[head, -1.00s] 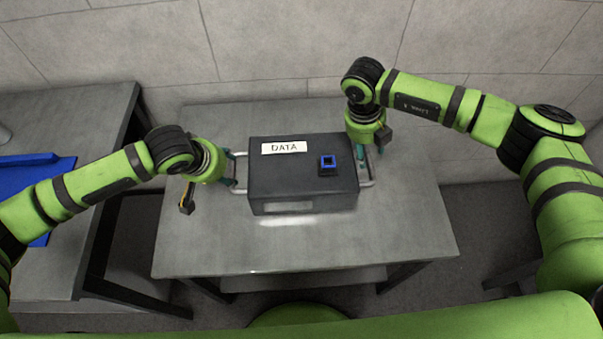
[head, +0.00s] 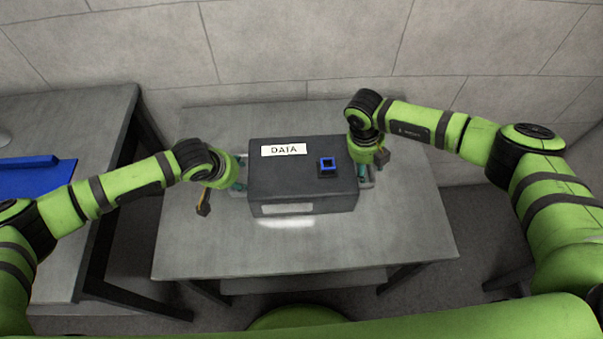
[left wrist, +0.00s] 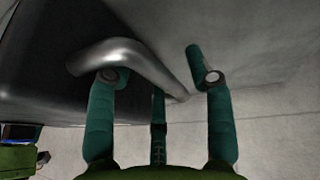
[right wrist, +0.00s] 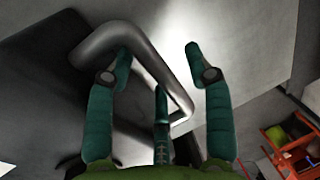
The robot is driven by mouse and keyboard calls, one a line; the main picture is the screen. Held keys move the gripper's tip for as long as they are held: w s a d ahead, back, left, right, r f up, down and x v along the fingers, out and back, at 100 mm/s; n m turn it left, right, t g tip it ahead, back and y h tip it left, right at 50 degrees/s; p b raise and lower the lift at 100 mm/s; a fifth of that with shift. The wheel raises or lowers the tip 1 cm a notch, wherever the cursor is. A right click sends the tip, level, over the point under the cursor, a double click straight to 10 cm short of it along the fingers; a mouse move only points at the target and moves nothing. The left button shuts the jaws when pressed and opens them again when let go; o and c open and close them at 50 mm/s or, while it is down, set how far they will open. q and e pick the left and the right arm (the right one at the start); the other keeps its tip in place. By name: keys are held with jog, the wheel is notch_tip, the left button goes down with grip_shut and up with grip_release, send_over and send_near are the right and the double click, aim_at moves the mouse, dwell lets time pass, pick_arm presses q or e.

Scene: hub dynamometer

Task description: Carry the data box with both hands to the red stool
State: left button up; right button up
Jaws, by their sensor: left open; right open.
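The data box (head: 290,190) is a dark grey case with a white DATA label. It sits on the grey metal table, with a metal handle on each side. My left gripper (head: 238,178) is at the left handle, which shows in the left wrist view (left wrist: 135,55). That handle runs between the spread teal fingers, close to one of them. My right gripper (head: 363,172) is at the right handle, which shows in the right wrist view (right wrist: 150,65). Its fingers are open on either side of that bar. I cannot make out the red stool in these views.
The grey table (head: 400,220) is bare around the box. A second table at the left holds a blue tray (head: 35,180). A small blue-topped block (head: 328,166) sits on the box lid. An orange-red rack (right wrist: 290,150) shows at the right wrist view's edge.

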pick_arm(q)
grip_shut()
pick_arm(e)
grip_shut()
pick_arm(q)
jog(key=shift+w+r, duration=0.2)
jog(key=shift+r, duration=0.05)
pick_arm(e)
jog(key=shift+w+r, duration=0.15)
jog(key=shift+r, duration=0.05)
